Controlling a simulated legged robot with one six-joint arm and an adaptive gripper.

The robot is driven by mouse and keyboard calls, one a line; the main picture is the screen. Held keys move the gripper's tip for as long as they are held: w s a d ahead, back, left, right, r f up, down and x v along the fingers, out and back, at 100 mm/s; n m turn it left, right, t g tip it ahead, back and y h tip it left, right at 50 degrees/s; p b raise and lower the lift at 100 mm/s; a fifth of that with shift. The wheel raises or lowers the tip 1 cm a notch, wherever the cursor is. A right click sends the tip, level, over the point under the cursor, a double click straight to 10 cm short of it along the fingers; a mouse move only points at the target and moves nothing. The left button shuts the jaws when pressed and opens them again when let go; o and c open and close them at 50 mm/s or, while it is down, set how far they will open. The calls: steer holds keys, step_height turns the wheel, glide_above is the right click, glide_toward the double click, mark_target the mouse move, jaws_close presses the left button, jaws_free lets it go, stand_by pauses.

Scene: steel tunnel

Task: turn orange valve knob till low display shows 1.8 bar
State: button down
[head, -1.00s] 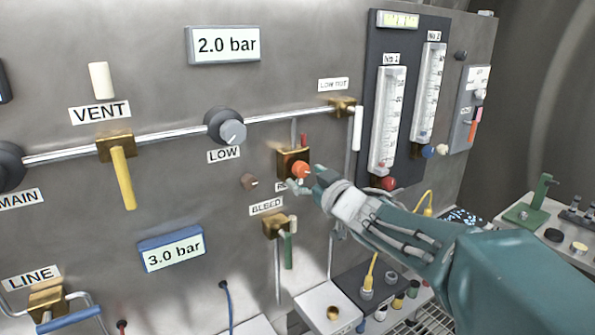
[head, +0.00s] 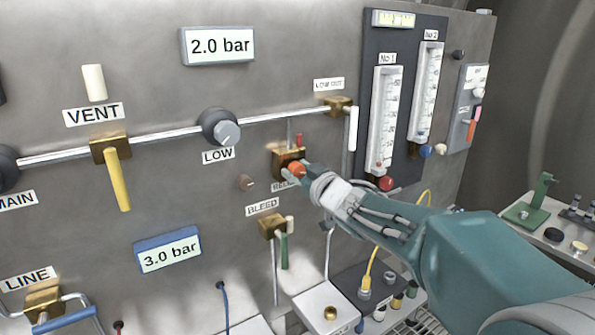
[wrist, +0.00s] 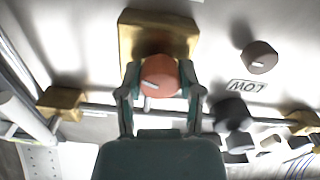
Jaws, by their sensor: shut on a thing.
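The orange valve knob (head: 297,170) sits on a brass block (head: 283,158) on the grey panel, right of the LOW knob. In the wrist view the orange knob (wrist: 160,76) has a white mark pointing down and slightly left. My gripper (head: 302,172) is at the knob, and in the wrist view its two fingers stand on either side of it, shut on it. The upper display (head: 218,45), above the LOW knob (head: 220,127), reads 2.0 bar. The blue-framed display (head: 168,251) lower down reads 3.0 bar.
A yellow VENT lever (head: 118,178) hangs to the left. Below the knob are the BLEED valve (head: 271,226) and its green lever. Two flow tubes (head: 384,120) stand to the right, close to my arm. A white box (head: 327,307) sits low below.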

steer(key=shift+n, duration=0.3)
steer(key=n, duration=0.3)
steer(key=shift+s+a+f, duration=0.1)
steer(key=shift+f+n, duration=0.1)
steer(key=shift+n, duration=1.9)
steer(key=shift+c, duration=1.3)
jaws_free()
steer(key=shift+s, duration=0.1)
steer(key=v, duration=1.2)
